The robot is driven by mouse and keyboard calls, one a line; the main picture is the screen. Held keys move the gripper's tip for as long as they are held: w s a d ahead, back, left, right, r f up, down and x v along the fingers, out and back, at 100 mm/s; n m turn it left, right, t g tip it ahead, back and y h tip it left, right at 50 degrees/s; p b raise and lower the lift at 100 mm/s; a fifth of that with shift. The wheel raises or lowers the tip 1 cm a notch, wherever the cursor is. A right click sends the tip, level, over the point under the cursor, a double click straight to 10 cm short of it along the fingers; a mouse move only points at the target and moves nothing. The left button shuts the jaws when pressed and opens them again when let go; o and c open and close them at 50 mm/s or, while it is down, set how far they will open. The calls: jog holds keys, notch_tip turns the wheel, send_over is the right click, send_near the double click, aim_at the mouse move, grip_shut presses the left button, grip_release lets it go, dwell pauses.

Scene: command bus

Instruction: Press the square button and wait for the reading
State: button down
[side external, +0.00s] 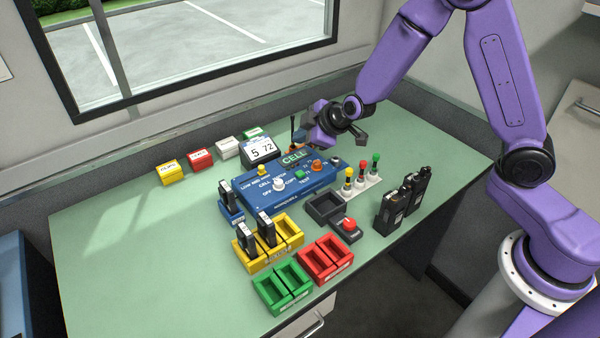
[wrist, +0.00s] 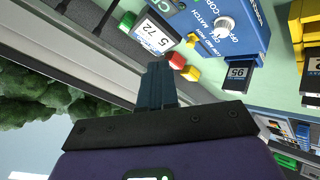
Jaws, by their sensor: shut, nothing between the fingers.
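A blue device box (side external: 318,187) stands mid-table with a white knob (side external: 279,184), a small green button (side external: 300,175) that looks square, an orange button (side external: 317,166) and a yellow button (side external: 261,170). A display (side external: 259,149) behind its left part reads 5 72. My gripper (side external: 325,122) is above and behind the box's far right corner, apart from the buttons. In the wrist view my gripper (wrist: 157,68) is shut and empty, its fingers seen in front of the display (wrist: 153,38). The white knob (wrist: 224,24) shows there, but the green button is out of view.
Yellow (side external: 168,172) and red (side external: 200,159) blocks line the back. Yellow trays (side external: 290,232), red trays (side external: 330,262) and green trays (side external: 285,288) stand in front. A red button (side external: 348,224), colored plugs (side external: 362,176) and black radios (side external: 404,205) stand at right. The left table is clear.

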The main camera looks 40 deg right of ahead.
aim_at(302, 175)
jog(key=shift+f, duration=4.15)
jog(key=shift+f, duration=0.4)
jog(key=shift+f, duration=0.35)
jog(key=shift+r, duration=0.75)
jog(key=shift+r, duration=2.45)
